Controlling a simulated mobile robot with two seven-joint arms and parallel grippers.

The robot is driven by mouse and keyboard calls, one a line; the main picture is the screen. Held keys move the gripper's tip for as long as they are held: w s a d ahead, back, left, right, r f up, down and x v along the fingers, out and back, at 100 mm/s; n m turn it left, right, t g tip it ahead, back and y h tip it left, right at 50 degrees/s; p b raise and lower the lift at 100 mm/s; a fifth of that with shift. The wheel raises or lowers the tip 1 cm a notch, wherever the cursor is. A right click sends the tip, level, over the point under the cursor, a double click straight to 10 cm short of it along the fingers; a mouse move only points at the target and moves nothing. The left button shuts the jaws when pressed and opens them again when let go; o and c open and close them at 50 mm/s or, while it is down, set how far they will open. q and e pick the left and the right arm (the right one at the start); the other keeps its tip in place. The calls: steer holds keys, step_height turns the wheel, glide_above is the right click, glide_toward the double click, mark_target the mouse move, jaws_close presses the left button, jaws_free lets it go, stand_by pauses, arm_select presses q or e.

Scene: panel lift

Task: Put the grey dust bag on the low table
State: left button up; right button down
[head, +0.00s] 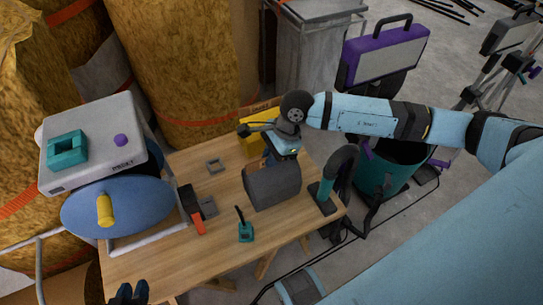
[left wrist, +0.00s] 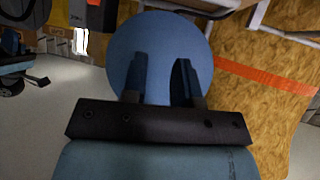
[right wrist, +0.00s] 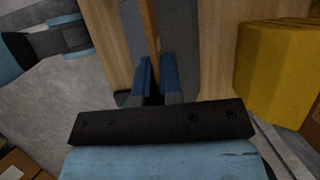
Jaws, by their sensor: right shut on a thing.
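The grey dust bag (head: 272,186) is a dark grey, boxy bag over the middle of the low wooden table (head: 165,262). My right gripper (head: 272,157) is at its far upper edge and shut on it. In the right wrist view, a thin tan strip stands between the close fingers (right wrist: 157,82), with the grey bag (right wrist: 210,45) beyond them. I cannot tell whether the bag's underside touches the tabletop. My left gripper (head: 130,293) is empty at the near left of the table. The left wrist view shows its fingers (left wrist: 162,82) apart.
A blue round pad (head: 118,207) is at left. The table's front left is clear.

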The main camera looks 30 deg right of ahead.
steer(key=c, duration=1.3)
jaws_free()
